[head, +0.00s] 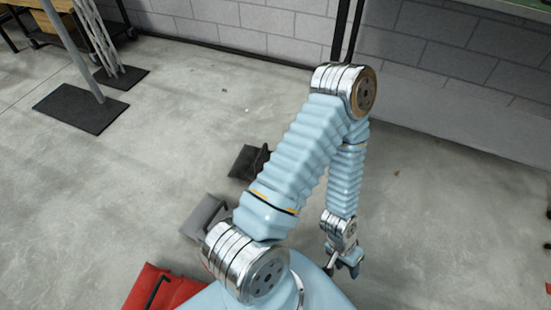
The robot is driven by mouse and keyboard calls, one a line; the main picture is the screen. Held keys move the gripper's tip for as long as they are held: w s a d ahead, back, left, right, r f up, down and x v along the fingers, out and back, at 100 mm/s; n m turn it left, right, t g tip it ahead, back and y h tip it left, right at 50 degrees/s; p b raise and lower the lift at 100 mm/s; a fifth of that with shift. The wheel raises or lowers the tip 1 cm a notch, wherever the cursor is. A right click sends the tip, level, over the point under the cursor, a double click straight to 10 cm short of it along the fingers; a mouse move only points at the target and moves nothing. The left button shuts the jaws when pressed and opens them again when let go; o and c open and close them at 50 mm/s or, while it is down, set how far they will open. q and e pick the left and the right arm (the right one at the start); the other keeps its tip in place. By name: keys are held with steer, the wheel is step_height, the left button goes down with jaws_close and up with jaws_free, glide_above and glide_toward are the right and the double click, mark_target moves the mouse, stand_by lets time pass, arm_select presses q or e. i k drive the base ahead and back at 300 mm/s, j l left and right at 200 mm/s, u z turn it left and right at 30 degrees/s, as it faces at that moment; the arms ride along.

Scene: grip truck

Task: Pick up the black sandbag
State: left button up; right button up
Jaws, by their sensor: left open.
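The black sandbag (246,161) lies on the concrete floor, left of the middle of the head view. Its right part is hidden behind my left arm. My left arm rises from the bottom, bends at the elbow and hangs down to my left gripper (343,267). The left gripper is open, small in view and points down. It is to the right of the black sandbag and nearer the bottom of the picture, well apart from it. No object shows between its fingers. My right gripper is not in view.
A grey sandbag (201,216) and a red sandbag (160,289) lie below the black one, both partly hidden by my arm. Poles on dark base plates (80,108) stand upper left. A block wall (250,22) closes the back. The floor (440,220) at right is mostly clear.

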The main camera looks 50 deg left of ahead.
mark_target(250, 161)
steer(key=i+u, duration=0.1)
steer(key=u, duration=1.9)
steer(key=z, duration=2.5)
steer(key=u, duration=2.4)
steer(key=i+l+u, duration=0.1)
steer(key=u, duration=0.35)
steer(key=i+l+u, duration=0.1)
steer(key=u, duration=0.35)
steer(key=l+u, duration=0.3)
steer(key=u, duration=0.15)
steer(key=l+u, duration=0.25)
steer(key=u, duration=0.25)
steer(key=l+u, duration=0.25)
steer(key=l, duration=0.2)
steer(key=k+l+u, duration=0.2)
steer(key=l, duration=0.2)
steer(key=l+u, duration=0.25)
steer(key=l, duration=0.2)
